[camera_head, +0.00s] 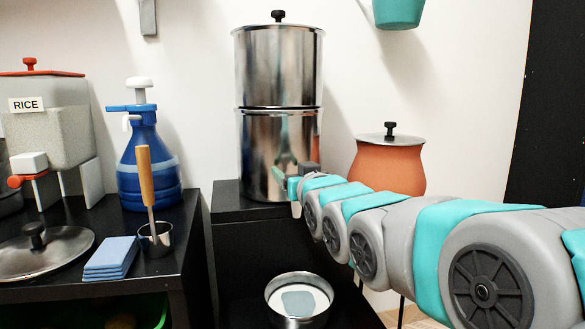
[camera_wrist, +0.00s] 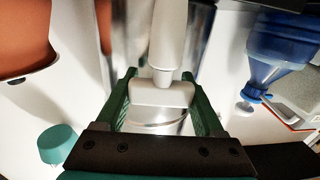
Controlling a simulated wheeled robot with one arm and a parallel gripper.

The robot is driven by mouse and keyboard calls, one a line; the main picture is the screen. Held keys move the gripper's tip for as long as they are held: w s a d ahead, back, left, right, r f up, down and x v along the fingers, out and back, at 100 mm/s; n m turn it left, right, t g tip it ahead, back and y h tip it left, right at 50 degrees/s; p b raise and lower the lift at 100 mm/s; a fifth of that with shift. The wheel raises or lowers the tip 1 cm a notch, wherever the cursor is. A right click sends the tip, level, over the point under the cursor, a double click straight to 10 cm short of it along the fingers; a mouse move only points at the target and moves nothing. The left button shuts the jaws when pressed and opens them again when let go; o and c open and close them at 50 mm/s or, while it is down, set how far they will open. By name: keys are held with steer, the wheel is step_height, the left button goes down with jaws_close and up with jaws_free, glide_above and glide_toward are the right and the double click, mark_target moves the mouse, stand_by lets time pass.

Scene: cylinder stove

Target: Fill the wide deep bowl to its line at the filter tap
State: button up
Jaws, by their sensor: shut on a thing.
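The tall steel filter (camera_head: 279,140) stands on a black stand, its tap mostly hidden behind my gripper (camera_head: 298,186) in the head view. In the wrist view, the white tap (camera_wrist: 167,45) ends in a broad pale handle (camera_wrist: 160,94) between the green fingers of my gripper (camera_wrist: 162,97), which is shut on it. The wide steel bowl (camera_head: 274,307) sits below the tap on a lower dark surface. A grey-blue patch shows inside its pale interior. I cannot make out its fill line or tell the water level, and no stream is visible.
An orange clay pot (camera_head: 390,168) with a steel lid stands right of the filter, behind my arm. On the left counter are a blue pump bottle (camera_head: 148,165), a rice dispenser (camera_head: 48,125), a cup (camera_head: 155,240) with a wooden-handled tool, folded blue cloths (camera_head: 111,258) and a lid (camera_head: 45,252).

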steer(key=shift+s+a+r+n+g+y+p, duration=0.15)
steer(key=shift+n+g+y+p, duration=0.3)
steer(key=shift+n+y+p, duration=0.3)
steer(key=shift+a+r+n+g+y+p, duration=0.15)
steer(key=shift+n+g+y+p, duration=0.4)
steer(key=shift+y, duration=0.4)
steer(key=shift+s+a+r+n+g+y+p, duration=0.15)
steer(key=shift+n+g+y+p, duration=0.15)
steer(key=shift+n+y+p, duration=0.35)
steer(key=shift+f+g+y+p, duration=0.3)
steer(key=shift+f+y, duration=0.05)
steer(key=o, duration=1.4)
steer(key=shift+f, duration=0.1)
steer(key=shift+b+v, duration=0.4)
steer(key=shift+v, duration=3.5)
